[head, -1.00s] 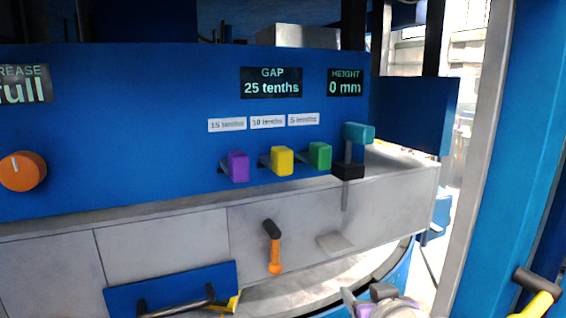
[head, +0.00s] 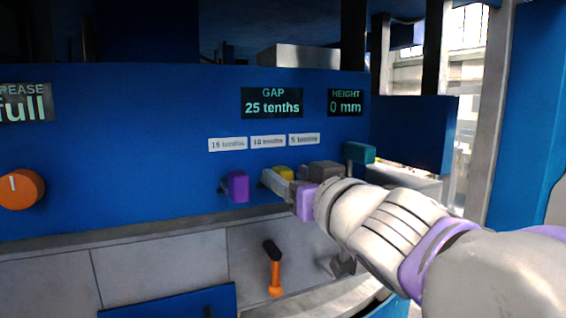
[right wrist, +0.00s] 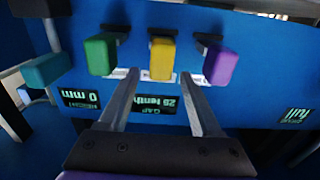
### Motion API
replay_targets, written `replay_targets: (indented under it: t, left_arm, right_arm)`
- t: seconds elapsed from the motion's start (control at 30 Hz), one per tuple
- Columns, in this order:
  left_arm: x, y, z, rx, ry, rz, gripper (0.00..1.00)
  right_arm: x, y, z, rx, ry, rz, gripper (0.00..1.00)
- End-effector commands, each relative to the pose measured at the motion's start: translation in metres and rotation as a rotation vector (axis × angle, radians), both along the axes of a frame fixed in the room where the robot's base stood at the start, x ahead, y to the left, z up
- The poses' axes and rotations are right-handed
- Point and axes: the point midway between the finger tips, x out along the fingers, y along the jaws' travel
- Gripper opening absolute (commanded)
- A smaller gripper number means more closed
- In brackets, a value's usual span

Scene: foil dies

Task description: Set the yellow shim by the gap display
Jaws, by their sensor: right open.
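The yellow shim handle (head: 283,173) sticks out of the blue panel under the "10 tenths" label (head: 268,142), partly hidden by my gripper in the head view. In the right wrist view the yellow block (right wrist: 162,58) is in the middle, ahead of and between my fingertips. My right gripper (right wrist: 160,76) is open and empty; it also shows in the head view (head: 281,177). The gap display (head: 272,103) reads 25 tenths. My left gripper is not in view.
A purple block (head: 238,186) and a green block (right wrist: 101,55) flank the yellow one closely. A teal-topped handle (head: 359,152) stands to the right. The height display (head: 345,102) reads 0 mm. An orange knob (head: 20,189) is far left, and an orange-handled lever (head: 274,270) hangs below.

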Motion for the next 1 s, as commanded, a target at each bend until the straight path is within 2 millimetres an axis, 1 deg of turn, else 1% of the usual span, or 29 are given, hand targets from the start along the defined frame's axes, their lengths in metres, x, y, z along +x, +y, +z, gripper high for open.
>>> replay_targets:
  t: [0.03,0.2,0.33,0.57,0.6,0.67,0.7,0.77,0.8,0.93,0.97,1.0]
  left_arm:
    - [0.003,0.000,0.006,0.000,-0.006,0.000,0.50]
    - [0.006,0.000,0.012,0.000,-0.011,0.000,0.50]
    - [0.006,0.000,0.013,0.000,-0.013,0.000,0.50]
    - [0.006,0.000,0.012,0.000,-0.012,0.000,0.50]
    - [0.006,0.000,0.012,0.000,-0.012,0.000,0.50]
    - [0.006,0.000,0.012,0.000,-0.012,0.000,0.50]
    - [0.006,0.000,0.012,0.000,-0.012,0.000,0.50]
    - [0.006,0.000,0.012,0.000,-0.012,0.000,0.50]
    - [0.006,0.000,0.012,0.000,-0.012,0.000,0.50]
    - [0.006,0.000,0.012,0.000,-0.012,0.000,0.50]
    - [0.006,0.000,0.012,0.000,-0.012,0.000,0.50]
    - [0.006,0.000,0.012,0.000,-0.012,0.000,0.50]
  right_arm:
    - [0.008,0.004,0.003,0.000,-0.003,0.001,0.65]
    - [0.025,0.011,0.001,-0.001,-0.001,0.000,0.65]
    - [0.030,0.013,0.000,0.000,0.001,-0.001,0.65]
    - [0.031,0.013,-0.001,0.000,0.001,-0.001,0.65]
    - [0.031,0.013,-0.001,0.000,0.001,-0.001,0.61]
    - [0.031,0.013,-0.001,0.000,0.001,-0.001,0.51]
    - [0.031,0.013,-0.001,0.000,0.001,-0.001,0.43]
    - [0.031,0.013,-0.001,0.000,0.001,-0.001,0.33]
    - [0.031,0.013,-0.001,0.000,0.001,-0.001,0.25]
    - [0.031,0.013,-0.001,0.000,0.001,-0.001,0.02]
    - [0.031,0.013,-0.001,0.000,0.001,-0.001,0.00]
    - [0.031,0.013,-0.001,0.000,0.001,-0.001,0.00]
